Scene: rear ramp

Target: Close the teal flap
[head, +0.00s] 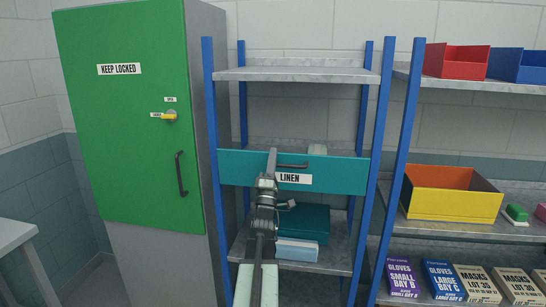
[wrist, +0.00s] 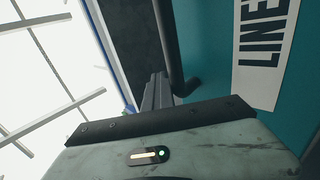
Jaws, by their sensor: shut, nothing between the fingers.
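The teal flap (head: 340,175) spans the middle of a blue-framed shelf unit, with its broad face toward me. I cannot tell from these views whether it stands fully flush. It has a white LINEN label (head: 294,179) and a dark bar handle (head: 293,165). My gripper (head: 272,158) is shut and empty in front of the flap, just left of the handle. In the wrist view the shut fingers (wrist: 157,92) lie close beside the dark handle (wrist: 173,50); contact is unclear. The teal face (wrist: 215,65) and label (wrist: 263,48) fill the right side there.
A green KEEP LOCKED cabinet (head: 130,120) stands at left. Below the flap are a teal box (head: 305,222) and a pale blue box (head: 297,250). At right, another shelf unit holds a yellow bin (head: 450,206), red bin (head: 456,61) and several boxes. The top shelf (head: 295,75) is bare.

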